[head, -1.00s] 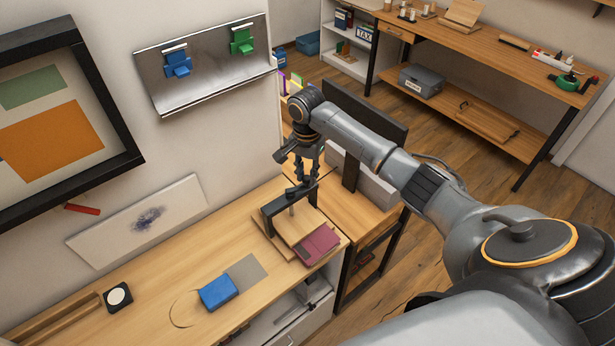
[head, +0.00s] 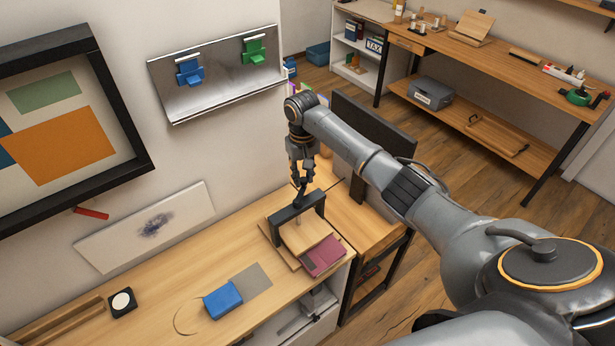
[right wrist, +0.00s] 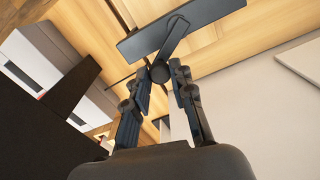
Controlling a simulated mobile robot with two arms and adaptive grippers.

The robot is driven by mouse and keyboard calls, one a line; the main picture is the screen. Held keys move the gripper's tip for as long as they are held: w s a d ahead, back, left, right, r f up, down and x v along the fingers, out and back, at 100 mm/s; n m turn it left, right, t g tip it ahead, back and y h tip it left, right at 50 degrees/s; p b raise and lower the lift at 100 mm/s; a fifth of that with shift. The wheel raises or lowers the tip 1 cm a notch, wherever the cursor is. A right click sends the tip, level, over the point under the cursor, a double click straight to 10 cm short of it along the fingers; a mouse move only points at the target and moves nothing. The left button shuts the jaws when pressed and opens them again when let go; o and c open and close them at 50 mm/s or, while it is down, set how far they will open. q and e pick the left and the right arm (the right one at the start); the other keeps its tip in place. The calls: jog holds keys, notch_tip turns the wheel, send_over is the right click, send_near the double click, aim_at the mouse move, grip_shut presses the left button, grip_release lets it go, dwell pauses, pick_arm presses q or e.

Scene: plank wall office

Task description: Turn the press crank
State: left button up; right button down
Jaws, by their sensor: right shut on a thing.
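The press (head: 284,226) stands at the right end of the wooden bench, with a black frame over wooden boards. A maroon book (head: 324,258) lies at its front, partly under the upper board. The dark crank (head: 299,199) sits on top of the frame. In the right wrist view, the crank arm (right wrist: 170,47) crosses the black top bar (right wrist: 205,22), with its round knob (right wrist: 159,73) at my fingertips. My right gripper (head: 304,188) points down and is shut on the crank; its fingers also show in the right wrist view (right wrist: 178,72). My left gripper is out of view.
A blue block (head: 222,299) and a grey rectangle (head: 252,281) are on the bench left of the press. A black monitor-like panel (head: 368,128) stands close behind my right arm. The wall with a metal rack (head: 220,82) borders the bench.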

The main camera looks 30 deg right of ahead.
jog(key=s+a+n, duration=0.1)
jog(key=a+n, duration=0.2)
jog(key=n, duration=0.6)
jog(key=a+n, duration=0.2)
jog(key=n, duration=0.7)
jog(key=s+a+n, duration=0.1)
jog(key=a+n, duration=0.2)
jog(key=n, duration=0.6)
jog(key=shift+s+a, duration=0.3)
jog(key=n, duration=0.2)
jog(key=s+n, duration=0.1)
jog(key=n, duration=0.1)
jog(key=s+n, duration=0.1)
jog(key=n, duration=0.1)
jog(key=shift+s+d, duration=0.1)
jog(key=shift+d, duration=0.1)
jog(key=shift+s+d+n, duration=0.45)
jog(key=shift+d+n, duration=0.05)
jog(key=shift+n, duration=1.05)
jog(key=shift+s+d+n, duration=0.4)
jog(key=shift+d+n, duration=0.05)
jog(key=shift+n, duration=1.15)
jog(key=shift+s+d+n, duration=0.45)
jog(key=shift+d+n, duration=0.05)
jog(key=shift+n, duration=1.05)
jog(key=shift+r, duration=0.1)
